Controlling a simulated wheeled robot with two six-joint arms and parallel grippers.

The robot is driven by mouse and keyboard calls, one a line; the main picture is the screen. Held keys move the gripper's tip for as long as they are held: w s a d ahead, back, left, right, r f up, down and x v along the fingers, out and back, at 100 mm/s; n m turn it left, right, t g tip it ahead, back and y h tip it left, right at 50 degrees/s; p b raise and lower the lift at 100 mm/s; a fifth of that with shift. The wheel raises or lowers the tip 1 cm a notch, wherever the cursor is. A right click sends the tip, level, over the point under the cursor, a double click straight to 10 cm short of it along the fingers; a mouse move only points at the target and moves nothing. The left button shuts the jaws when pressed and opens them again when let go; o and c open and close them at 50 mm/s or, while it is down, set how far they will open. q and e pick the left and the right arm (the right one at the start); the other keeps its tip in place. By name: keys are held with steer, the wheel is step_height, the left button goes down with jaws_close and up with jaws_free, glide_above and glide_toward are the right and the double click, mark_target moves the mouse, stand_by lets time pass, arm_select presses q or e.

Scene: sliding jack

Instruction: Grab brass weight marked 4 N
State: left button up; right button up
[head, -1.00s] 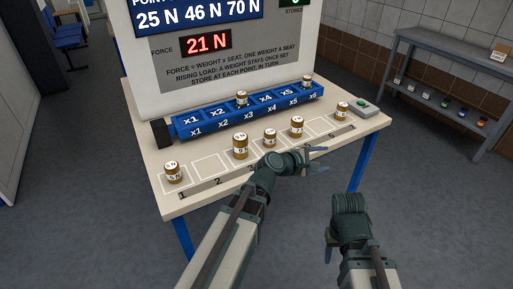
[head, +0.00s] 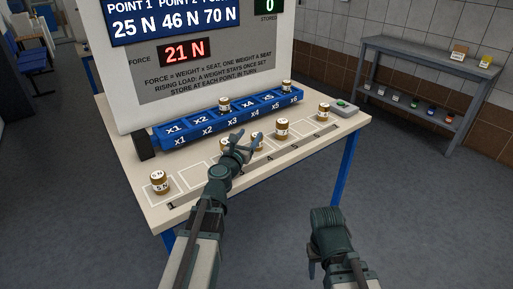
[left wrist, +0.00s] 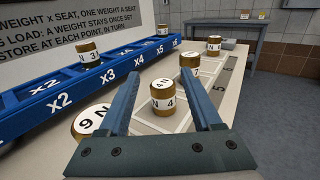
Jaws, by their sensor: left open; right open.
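The brass weight marked 4 N (left wrist: 162,100) stands upright on a marked square of the table, between the open fingers of my left gripper (left wrist: 162,72) as seen in the left wrist view. No finger can be seen touching it. In the head view my left gripper (head: 248,142) is over the row of weights, and the 4 N weight (head: 258,146) is partly hidden behind it. My right gripper (head: 312,256) hangs low in front of the table, away from the weights.
A weight marked 9 (left wrist: 88,122) stands close left of my left gripper. Another weight (left wrist: 190,64) stands beyond the 4 N one. The blue seat rail (head: 230,121) runs behind and holds weights, one marked 3 N (left wrist: 88,53). A green-button box (head: 343,108) sits at the table's right end.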

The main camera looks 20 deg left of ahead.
arm_select(q)
step_height(320, 180, down, 6)
steer(key=b, duration=0.4)
steer(key=shift+r, duration=0.25)
steer(key=shift+w+r, duration=0.25)
steer(key=shift+w, duration=0.3)
steer(key=shift+w+d, duration=0.15)
steer(key=shift+w, duration=1.5)
steer(key=shift+w+d, duration=0.15)
steer(key=shift+w, duration=1.5)
steer(key=shift+s, duration=0.1)
jaws_close()
